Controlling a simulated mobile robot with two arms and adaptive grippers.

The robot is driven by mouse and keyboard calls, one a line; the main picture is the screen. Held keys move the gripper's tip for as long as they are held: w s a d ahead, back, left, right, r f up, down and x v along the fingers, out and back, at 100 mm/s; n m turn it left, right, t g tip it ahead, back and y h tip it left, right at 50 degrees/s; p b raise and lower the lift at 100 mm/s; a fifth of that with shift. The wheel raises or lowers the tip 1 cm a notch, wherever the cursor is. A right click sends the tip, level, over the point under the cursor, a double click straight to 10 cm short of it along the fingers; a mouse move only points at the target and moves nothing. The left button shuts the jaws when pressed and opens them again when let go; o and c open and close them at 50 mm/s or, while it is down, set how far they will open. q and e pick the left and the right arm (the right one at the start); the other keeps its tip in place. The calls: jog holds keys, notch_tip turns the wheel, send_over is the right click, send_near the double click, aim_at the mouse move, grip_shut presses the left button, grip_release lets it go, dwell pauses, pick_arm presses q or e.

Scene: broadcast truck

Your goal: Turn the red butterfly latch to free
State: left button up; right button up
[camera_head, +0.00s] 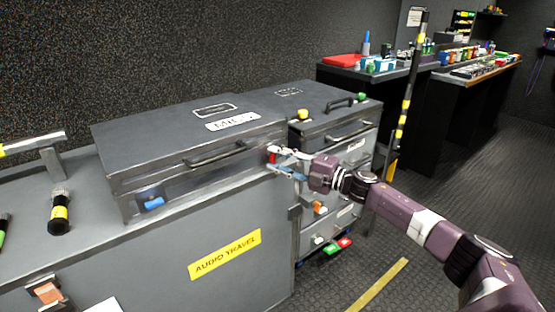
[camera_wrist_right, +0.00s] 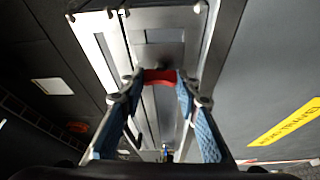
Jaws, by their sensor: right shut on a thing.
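The red butterfly latch (camera_head: 271,154) is a small red piece on the front of a grey flight case (camera_head: 150,178), near the right end below the lid. My right gripper (camera_head: 280,161) reaches it from the right and is shut on it. In the right wrist view the red latch (camera_wrist_right: 160,76) sits between the tips of the blue-padded fingers (camera_wrist_right: 159,86). The fingers partly cover the latch in the head view, and its exact turn angle cannot be told. My left gripper is not in view.
A blue latch (camera_head: 152,203) is at the case's left front. The lower case carries a yellow label (camera_head: 225,255). A second case stack (camera_head: 335,150) with orange latches stands close to the right. A striped pole (camera_head: 405,105) is behind my right arm. The dark floor at right is open.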

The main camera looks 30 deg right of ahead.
jog(key=shift+f, duration=0.1)
jog(key=o, duration=1.2)
jog(key=shift+c, duration=0.2)
jog(key=shift+s, duration=0.15)
jog(key=v, duration=1.1)
jog(key=shift+s+d, duration=0.2)
jog(key=shift+s, duration=0.15)
